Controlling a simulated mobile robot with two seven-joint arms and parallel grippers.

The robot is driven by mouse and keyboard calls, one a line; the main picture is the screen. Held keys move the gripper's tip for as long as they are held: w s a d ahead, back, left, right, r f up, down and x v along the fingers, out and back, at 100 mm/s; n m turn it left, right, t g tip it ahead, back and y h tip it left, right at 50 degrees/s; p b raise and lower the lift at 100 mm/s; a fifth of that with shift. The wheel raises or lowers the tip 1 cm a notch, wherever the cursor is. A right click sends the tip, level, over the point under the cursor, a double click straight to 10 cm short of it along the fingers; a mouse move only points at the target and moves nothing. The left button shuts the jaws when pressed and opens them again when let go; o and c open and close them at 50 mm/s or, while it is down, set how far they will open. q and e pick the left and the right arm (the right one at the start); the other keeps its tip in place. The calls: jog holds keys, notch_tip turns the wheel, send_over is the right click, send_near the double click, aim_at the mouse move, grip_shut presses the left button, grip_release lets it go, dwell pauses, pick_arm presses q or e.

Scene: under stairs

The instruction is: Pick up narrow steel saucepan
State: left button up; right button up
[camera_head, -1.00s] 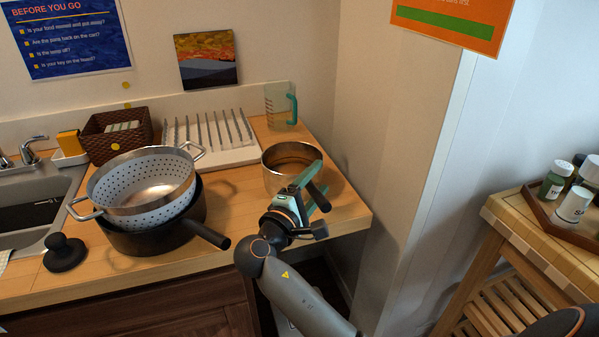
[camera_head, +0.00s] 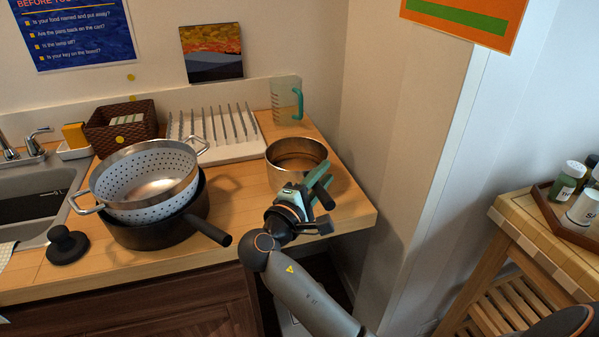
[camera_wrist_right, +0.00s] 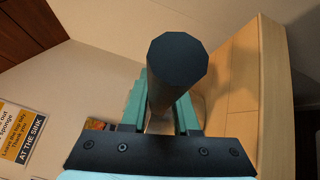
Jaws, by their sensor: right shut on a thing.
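The narrow steel saucepan (camera_head: 283,168) stands upright on the wooden counter near its right end, beside the wall. Its dark handle points toward the front right. My right gripper (camera_head: 318,189) reaches in from the front and is shut on this handle, close to the pan. In the right wrist view the round dark handle end (camera_wrist_right: 178,62) sticks up between the teal fingers (camera_wrist_right: 163,108), and the pan body is mostly hidden behind it. My left gripper is not in view.
A steel colander (camera_head: 150,185) sits in a black pan (camera_head: 150,236) to the left; the pan's handle points toward my right arm. A dish rack (camera_head: 235,152) and a measuring jug (camera_head: 285,103) stand behind the saucepan. A wooden cart (camera_head: 525,225) is at the right.

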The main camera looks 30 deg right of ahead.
grip_shut()
dwell(0.7)
jog(key=shift+r, duration=0.2)
dwell(0.4)
